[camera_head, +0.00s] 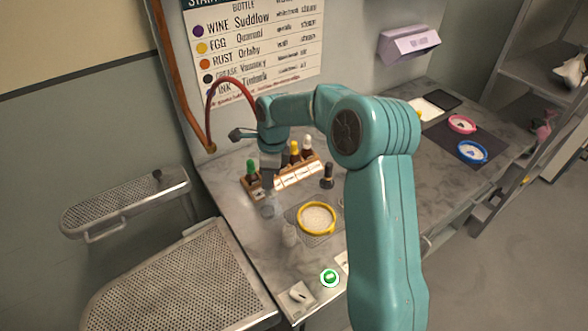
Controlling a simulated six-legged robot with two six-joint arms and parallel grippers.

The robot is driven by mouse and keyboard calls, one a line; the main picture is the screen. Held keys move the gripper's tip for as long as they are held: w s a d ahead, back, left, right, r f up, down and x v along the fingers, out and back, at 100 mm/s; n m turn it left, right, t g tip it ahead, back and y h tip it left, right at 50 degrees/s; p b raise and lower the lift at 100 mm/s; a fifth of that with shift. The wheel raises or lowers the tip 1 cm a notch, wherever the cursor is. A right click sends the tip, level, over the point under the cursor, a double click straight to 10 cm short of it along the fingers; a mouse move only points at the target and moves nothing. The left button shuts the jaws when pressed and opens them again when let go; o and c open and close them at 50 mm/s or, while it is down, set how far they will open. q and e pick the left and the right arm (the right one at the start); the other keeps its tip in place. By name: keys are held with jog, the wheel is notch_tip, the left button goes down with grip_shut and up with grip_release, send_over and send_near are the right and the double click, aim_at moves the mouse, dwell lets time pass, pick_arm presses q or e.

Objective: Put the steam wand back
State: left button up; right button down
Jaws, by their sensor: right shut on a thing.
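A dark red hose (233,79) rises from the bench's back-left edge, arches over and drops behind my right wrist. The wand's own body cannot be made out clearly. My left gripper is out of view.
A wooden rack with dropper bottles (294,153), a dark bottle (327,177) and a yellow-rimmed dish (317,218) stand near the gripper. Perforated boards (180,285) lie left. Pink (461,124) and blue (472,152) dishes sit on a dark mat at right.

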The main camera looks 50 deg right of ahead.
jog(key=shift+w+a+r, duration=0.2)
jog(key=shift+w+a, duration=0.05)
jog(key=shift+a, duration=0.35)
jog(key=shift+f, duration=0.2)
jog(key=shift+f+b, duration=1.65)
jog(key=shift+f, duration=0.45)
jog(key=shift+f+b, duration=0.4)
jog(key=shift+f, duration=0.15)
jog(key=shift+f+b, duration=0.35)
jog(key=shift+f, duration=0.1)
jog(key=shift+f, duration=0.25)
jog(key=c, duration=0.5)
grip_release()
